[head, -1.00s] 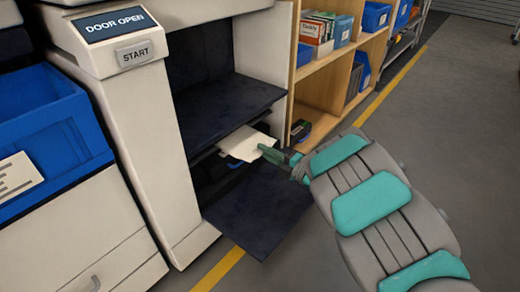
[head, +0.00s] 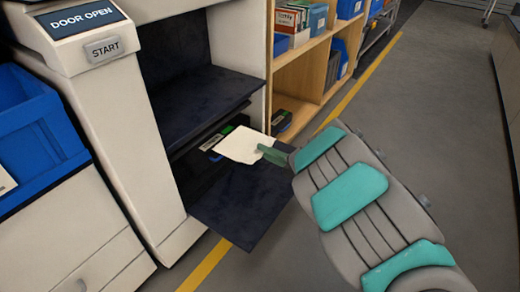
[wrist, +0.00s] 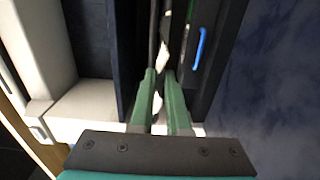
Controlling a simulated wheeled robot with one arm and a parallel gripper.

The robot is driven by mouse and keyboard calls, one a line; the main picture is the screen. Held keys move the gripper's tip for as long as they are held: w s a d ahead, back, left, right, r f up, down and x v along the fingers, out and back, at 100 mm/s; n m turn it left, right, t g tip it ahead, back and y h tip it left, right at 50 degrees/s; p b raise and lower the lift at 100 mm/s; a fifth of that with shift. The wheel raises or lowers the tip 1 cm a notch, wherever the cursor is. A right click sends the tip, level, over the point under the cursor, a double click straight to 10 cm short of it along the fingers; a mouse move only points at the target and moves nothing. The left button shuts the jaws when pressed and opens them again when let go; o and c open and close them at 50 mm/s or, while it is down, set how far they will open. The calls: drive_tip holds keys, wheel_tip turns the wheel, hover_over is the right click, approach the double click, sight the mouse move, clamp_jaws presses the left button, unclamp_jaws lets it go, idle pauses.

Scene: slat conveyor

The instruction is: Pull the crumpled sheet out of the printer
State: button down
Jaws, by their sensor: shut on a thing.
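The crumpled sheet (head: 241,146) is pale and shows in the head view at the printer's opening, above the lowered dark door (head: 243,205). My gripper (head: 268,152) is shut on its right end. In the wrist view my gripper's green fingers (wrist: 162,85) are close together, with thin pale bits of the sheet (wrist: 162,55) between and beyond them. The printer (head: 110,120) has a display reading DOOR OPEN (head: 82,20) and a START button (head: 104,49). The sheet's far left end lies near the dark slot; I cannot tell whether it is still inside.
A wooden shelf (head: 300,75) with boxes and blue bins stands right of the printer. A blue bin (head: 35,130) is at the left. A blue handle (wrist: 201,48) shows in the wrist view. The grey floor to the right is open.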

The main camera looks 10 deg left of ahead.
drive_tip(key=shift+v, duration=2.05)
